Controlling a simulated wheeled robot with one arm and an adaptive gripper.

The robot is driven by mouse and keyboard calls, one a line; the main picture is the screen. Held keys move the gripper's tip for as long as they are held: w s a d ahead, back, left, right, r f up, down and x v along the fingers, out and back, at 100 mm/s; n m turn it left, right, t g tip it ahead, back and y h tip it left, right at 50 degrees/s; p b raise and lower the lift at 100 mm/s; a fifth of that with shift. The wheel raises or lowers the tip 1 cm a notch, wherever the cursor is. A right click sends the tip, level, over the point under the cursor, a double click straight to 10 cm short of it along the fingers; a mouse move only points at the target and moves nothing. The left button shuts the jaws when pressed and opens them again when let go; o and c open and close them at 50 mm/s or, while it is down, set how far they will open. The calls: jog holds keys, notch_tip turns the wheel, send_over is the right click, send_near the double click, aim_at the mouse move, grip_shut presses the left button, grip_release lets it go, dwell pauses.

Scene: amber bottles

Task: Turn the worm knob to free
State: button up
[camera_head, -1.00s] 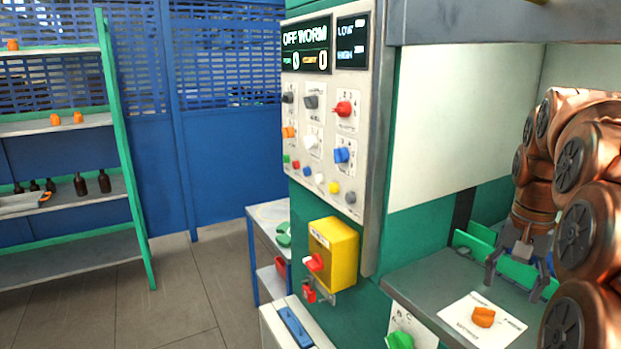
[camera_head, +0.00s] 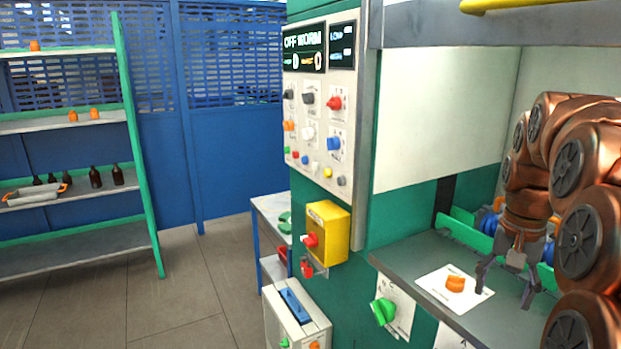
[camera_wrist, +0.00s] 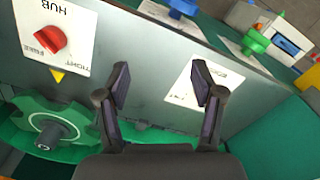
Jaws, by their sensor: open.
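An orange knob (camera_head: 455,284) stands on a white card on the grey ledge in the head view. I cannot read that card, so I cannot confirm that this is the worm knob. My gripper (camera_head: 503,288) is open and empty, just right of the card and pointing down. In the wrist view my gripper (camera_wrist: 160,75) has its fingers apart over the ledge. A partly covered white card (camera_wrist: 184,90) lies by the right finger; any knob on it is hidden. A red knob (camera_wrist: 50,39) on a card marked HUB, TIGHT and FREE is at upper left.
A green knob (camera_head: 383,311) sits on the machine's front, below the ledge (camera_head: 410,262). A blue knob (camera_wrist: 183,6) shows beyond the ledge edge. A green handwheel (camera_wrist: 52,130) is at lower left. The display (camera_head: 304,48) reads OFF WORM. A yellow switch box (camera_head: 329,230) juts out left.

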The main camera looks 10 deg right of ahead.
jog(key=s+a+f+n, duration=0.4)
jog(key=s+a+f, duration=0.2)
jog(key=a, duration=0.6)
jog(key=s+a+f+n+g+p, duration=0.1)
jog(key=s+a+f+n, duration=0.4)
jog(key=s+a, duration=0.6)
notch_tip(320, 180, down, 2)
jog(key=shift+s+a+g, duration=0.15)
jog(key=shift+a+g, duration=0.15)
jog(key=shift+a, duration=0.55)
